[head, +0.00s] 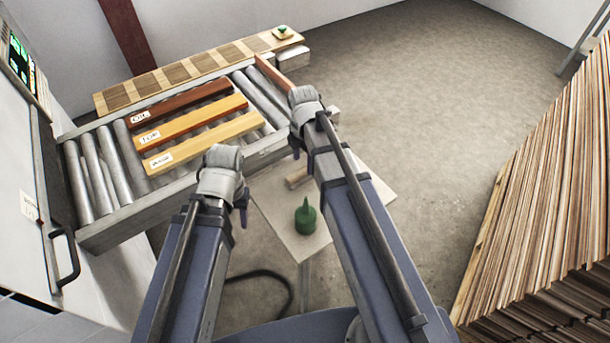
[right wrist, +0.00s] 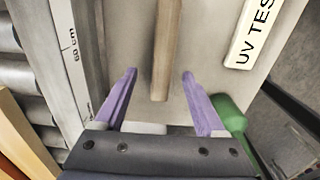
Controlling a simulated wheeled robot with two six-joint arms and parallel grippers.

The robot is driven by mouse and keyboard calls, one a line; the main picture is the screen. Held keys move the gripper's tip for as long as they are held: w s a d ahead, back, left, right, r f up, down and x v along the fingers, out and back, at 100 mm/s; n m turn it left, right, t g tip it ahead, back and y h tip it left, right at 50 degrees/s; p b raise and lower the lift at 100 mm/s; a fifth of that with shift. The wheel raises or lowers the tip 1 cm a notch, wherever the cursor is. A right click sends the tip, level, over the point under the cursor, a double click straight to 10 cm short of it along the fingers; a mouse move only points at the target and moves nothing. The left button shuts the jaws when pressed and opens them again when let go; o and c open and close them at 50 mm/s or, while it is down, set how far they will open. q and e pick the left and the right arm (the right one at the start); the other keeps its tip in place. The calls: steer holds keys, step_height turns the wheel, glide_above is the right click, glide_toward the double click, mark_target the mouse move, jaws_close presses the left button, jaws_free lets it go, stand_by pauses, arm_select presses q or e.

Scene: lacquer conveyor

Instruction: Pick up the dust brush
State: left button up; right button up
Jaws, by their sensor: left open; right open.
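The dust brush shows as a wooden handle (head: 297,179) on the small side table (head: 291,238) in the head view. In the right wrist view the handle (right wrist: 164,45) runs down from the top edge and its near end lies between my finger lines. Its bristles cannot be made out. My right gripper (right wrist: 160,74) is open, with a purple finger on each side of the handle and gaps to both. In the head view my right gripper (head: 296,150) is mostly hidden by its wrist. My left gripper (head: 243,214) is open and empty, left of the side table.
A white UV TEST label (right wrist: 249,30) lies right of the handle. The roller conveyor (head: 110,170) with several labelled boards is left. Stacked boards (head: 540,190) stand right.

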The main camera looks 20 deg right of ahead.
mark_target(304, 170)
step_height(304, 170, down, 5)
steer(key=b, duration=0.4)
steer(key=shift+s+d+b, duration=0.1)
steer(key=shift+s+b, duration=0.05)
steer(key=shift+b, duration=0.25)
steer(key=shift+c, duration=0.2)
jaws_close()
